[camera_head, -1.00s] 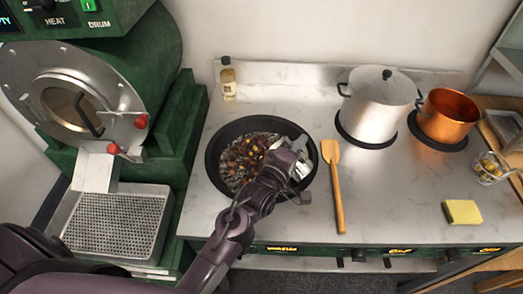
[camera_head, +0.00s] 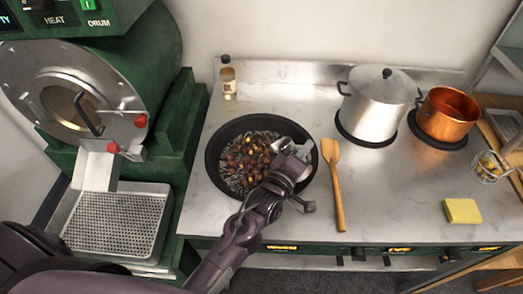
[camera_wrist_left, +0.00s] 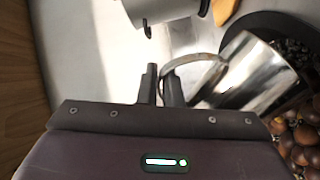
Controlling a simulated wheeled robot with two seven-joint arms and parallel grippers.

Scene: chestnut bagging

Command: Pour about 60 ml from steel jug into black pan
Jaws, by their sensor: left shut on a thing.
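The black pan (camera_head: 214,165) stands on the left of the stove top with several brown chestnuts (camera_head: 248,158) in it. My left gripper (camera_head: 290,160) is over the pan's right side. In the left wrist view its fingers (camera_wrist_left: 160,85) are shut on the handle of the steel jug (camera_wrist_left: 245,75). The jug is tilted over the pan (camera_wrist_left: 275,22), with the chestnuts (camera_wrist_left: 305,138) beside it. In the head view my gripper hides most of the jug. I cannot see any liquid stream or the jug's contents. My right gripper is not in view.
A wooden spatula (camera_head: 336,185) lies just right of the pan. A lidded steel pot (camera_head: 378,105) and a copper pot (camera_head: 446,115) stand at the back right. A small bottle (camera_head: 228,80) stands behind the pan. A yellow sponge (camera_head: 462,211) lies at the front right.

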